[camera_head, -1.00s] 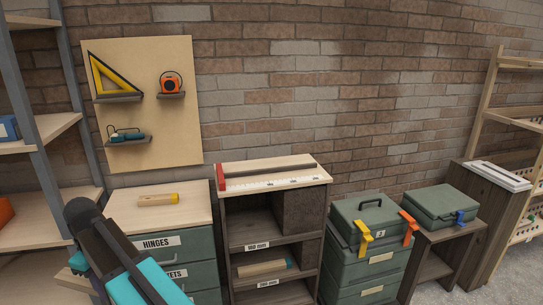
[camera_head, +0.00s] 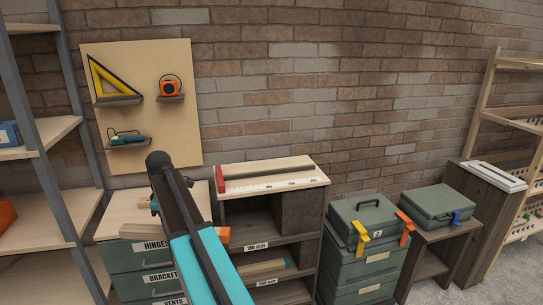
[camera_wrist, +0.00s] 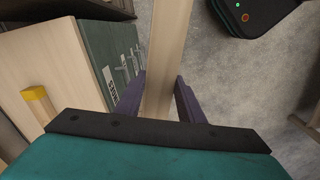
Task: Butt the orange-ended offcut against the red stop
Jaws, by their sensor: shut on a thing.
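My gripper (camera_wrist: 160,98) is shut on a long pale offcut (camera_wrist: 167,50), which runs between its purple fingers and out of the top of the wrist view. In the head view the held offcut (camera_head: 141,231) shows on both sides of my arm, in front of the drawer cabinet, with an orange end (camera_head: 224,235) pointing right; my fingers are hidden there. The red stop (camera_head: 221,180) stands at the left end of the shelf unit's top, by a white scale strip (camera_head: 270,185). The orange end is apart from the stop, lower in the picture.
A yellow-ended offcut (camera_wrist: 38,102) lies on the drawer cabinet top (camera_wrist: 58,58). A teal-ended offcut (camera_head: 262,267) lies on a lower shelf. Green cases (camera_head: 365,220) stand to the right. The space above the shelf unit's top looks clear.

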